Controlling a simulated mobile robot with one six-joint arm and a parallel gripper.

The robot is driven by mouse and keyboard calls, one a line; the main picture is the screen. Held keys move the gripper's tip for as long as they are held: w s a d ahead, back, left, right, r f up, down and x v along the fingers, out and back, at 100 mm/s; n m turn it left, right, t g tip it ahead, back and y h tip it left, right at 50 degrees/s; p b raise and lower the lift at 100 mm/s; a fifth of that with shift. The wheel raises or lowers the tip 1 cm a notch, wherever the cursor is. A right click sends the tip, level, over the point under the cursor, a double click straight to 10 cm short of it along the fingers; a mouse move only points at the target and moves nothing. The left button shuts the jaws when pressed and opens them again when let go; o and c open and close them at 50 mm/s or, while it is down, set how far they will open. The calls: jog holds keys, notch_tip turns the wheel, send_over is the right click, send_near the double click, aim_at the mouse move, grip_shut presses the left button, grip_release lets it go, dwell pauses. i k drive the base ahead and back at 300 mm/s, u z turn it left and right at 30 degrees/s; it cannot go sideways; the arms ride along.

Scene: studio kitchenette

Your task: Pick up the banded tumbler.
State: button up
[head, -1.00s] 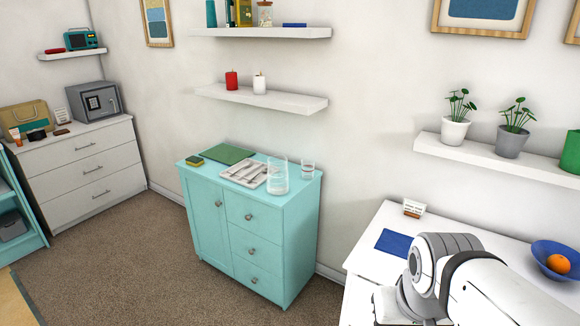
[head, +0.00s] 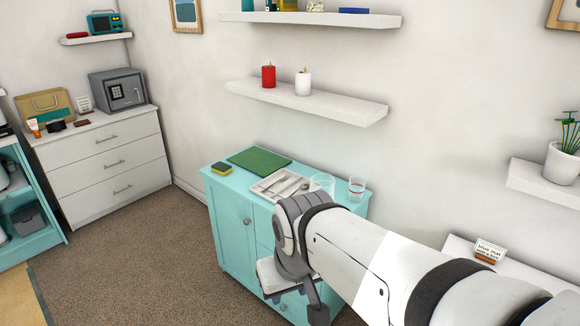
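The banded tumbler looks to be the small clear glass (head: 357,189) with a faint reddish band, upright at the right back of the turquoise cabinet's top. A larger clear glass (head: 322,184) stands just left of it, its lower part partly hidden by my arm. My arm reaches in from the lower right, in front of the cabinet. Its end points down below the level of the cabinet top. I cannot make out the fingertips or anything held. My arm is apart from the tumbler in the picture.
The turquoise cabinet (head: 231,222) also bears a cutlery tray (head: 262,190), a green mat (head: 258,158) and a sponge (head: 210,168). A wall shelf (head: 330,106) with two candles hangs above. A white table with a small sign (head: 489,251) is at right. Carpet is clear at left.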

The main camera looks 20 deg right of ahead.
aim_at(356, 190)
jog(key=z, duration=0.45)
jog(key=i, duration=1.45)
jog(key=z, duration=0.85)
jog(key=k, duration=0.7)
jog(key=z, duration=0.2)
jog(key=i, duration=0.7)
jog(key=u, duration=0.05)
